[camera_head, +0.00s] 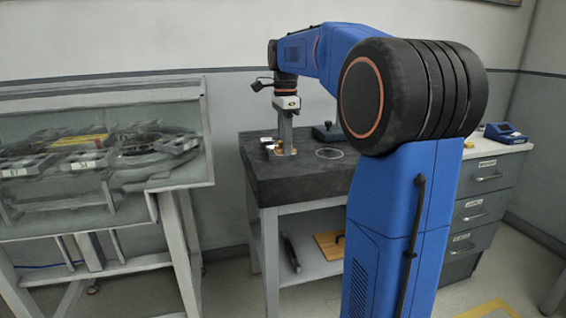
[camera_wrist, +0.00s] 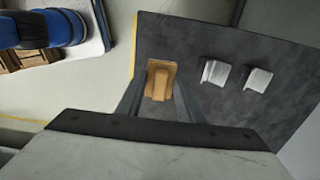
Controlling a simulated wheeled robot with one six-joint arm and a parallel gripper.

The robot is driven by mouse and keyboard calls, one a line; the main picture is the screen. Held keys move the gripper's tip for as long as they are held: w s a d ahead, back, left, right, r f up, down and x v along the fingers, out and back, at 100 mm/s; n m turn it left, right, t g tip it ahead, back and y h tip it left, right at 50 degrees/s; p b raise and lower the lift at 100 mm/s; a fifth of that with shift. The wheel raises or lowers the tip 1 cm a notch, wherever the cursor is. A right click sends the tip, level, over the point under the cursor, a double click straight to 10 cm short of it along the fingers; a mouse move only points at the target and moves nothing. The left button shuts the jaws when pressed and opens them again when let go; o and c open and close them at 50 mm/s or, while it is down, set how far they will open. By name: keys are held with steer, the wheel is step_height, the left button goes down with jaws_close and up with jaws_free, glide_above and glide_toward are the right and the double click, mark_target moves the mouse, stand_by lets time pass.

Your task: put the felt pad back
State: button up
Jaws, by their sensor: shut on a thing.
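A tan, block-like piece, which I take to be the felt pad (camera_wrist: 160,79), sits between the fingertips of my gripper (camera_wrist: 160,90) in the wrist view. My gripper is shut on it. In the head view my gripper (camera_head: 285,150) points straight down at the left part of the dark stone-topped table (camera_head: 300,182). A bit of tan shows at its fingertips, low at the table top. I cannot tell whether the pad touches the table. A thin pale circle (camera_head: 329,153) is marked on the table top, to the right of my gripper.
Two small grey metal blocks (camera_wrist: 215,72) (camera_wrist: 258,80) stand on the table beside the pad. A dark piece with a knob (camera_head: 326,132) is at the table's back. A glass-fronted case (camera_head: 105,190) stands left. A drawer cabinet (camera_head: 485,195) with a blue device (camera_head: 505,132) stands right.

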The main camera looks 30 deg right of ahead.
mark_target(285, 169)
steer(key=shift+f, duration=2.75)
steer(key=shift+f, duration=0.1)
steer(key=o, duration=1)
step_height(285, 169, up, 12)
steer(key=shift+r, duration=0.15)
